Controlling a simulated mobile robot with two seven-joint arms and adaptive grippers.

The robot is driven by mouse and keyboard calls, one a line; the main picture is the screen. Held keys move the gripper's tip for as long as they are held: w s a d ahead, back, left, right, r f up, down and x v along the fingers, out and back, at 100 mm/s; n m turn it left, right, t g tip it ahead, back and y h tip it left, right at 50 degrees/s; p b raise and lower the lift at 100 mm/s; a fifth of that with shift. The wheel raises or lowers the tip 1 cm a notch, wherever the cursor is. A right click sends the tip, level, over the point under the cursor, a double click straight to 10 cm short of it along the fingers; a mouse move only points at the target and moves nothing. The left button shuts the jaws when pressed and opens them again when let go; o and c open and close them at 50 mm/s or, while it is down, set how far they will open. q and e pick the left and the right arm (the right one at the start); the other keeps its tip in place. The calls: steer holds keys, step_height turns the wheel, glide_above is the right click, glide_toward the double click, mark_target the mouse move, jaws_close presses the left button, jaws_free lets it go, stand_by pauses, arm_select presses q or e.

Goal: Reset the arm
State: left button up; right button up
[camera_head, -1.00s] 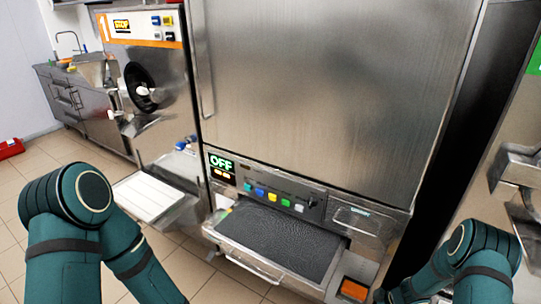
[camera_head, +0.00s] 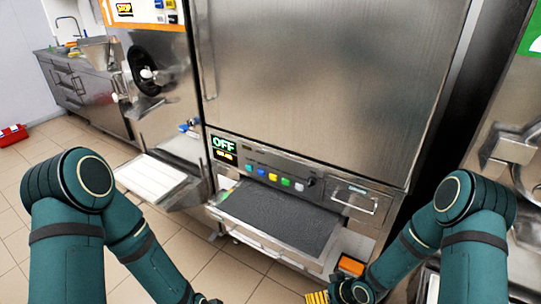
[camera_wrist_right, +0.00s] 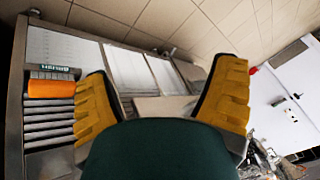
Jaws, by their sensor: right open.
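My right arm (camera_head: 470,235) comes in from the lower right of the head view. Its gripper (camera_head: 318,297) has yellow fingers that show at the bottom edge, below the freezer's front. In the right wrist view the right gripper (camera_wrist_right: 165,75) has its two yellow fingers wide apart, with nothing between them. My left arm (camera_head: 75,225) is bent at the lower left of the head view. Its gripper lies outside the picture.
A steel batch freezer (camera_head: 330,80) stands ahead with a lit OFF display (camera_head: 224,145) and a dark-matted shelf (camera_head: 280,217). An orange block (camera_head: 351,265) sits at its lower right. A white tray (camera_head: 150,177) juts out at left. Tiled floor (camera_head: 225,275) shows between my arms.

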steer(key=s+a+r+m+g, duration=0.1)
steer(key=s+a+r+m, duration=0.1)
steer(key=s, duration=0.4)
steer(key=s+a+r+m+g+h, duration=0.1)
steer(key=s+a+r+m, duration=0.1)
steer(key=s, duration=0.3)
steer(key=shift+s+a+r+m, duration=0.35)
steer(key=shift+a+m, duration=0.05)
steer(key=shift+a, duration=0.5)
